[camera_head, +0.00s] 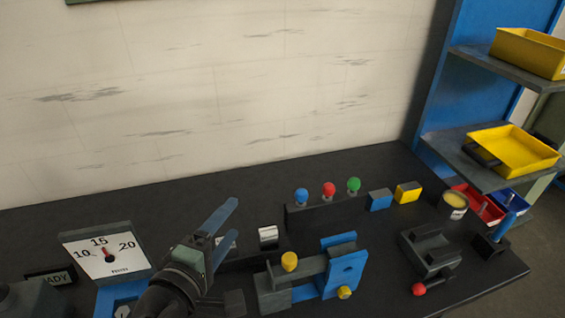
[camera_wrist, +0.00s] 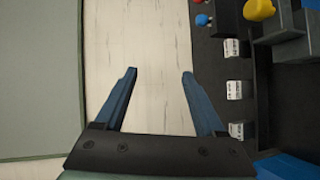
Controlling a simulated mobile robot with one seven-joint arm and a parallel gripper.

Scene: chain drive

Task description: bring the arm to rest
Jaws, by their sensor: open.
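My gripper (camera_head: 217,225) is above the dark workbench (camera_head: 180,198) in the head view, left of the blue and grey fixture (camera_head: 345,272). Its two blue fingers are apart, with nothing between them. In the wrist view, my gripper (camera_wrist: 160,72) also shows open and empty, with the pale wall behind the gap between the fingers. Part of the bench behind my arm is hidden.
A dial gauge (camera_head: 105,252) stands at the left. Blue, red and green knobs (camera_head: 328,189) stand on a dark block at the back. A vise-like device (camera_head: 430,253) sits at the right. Shelves with yellow bins (camera_head: 515,150) rise beyond.

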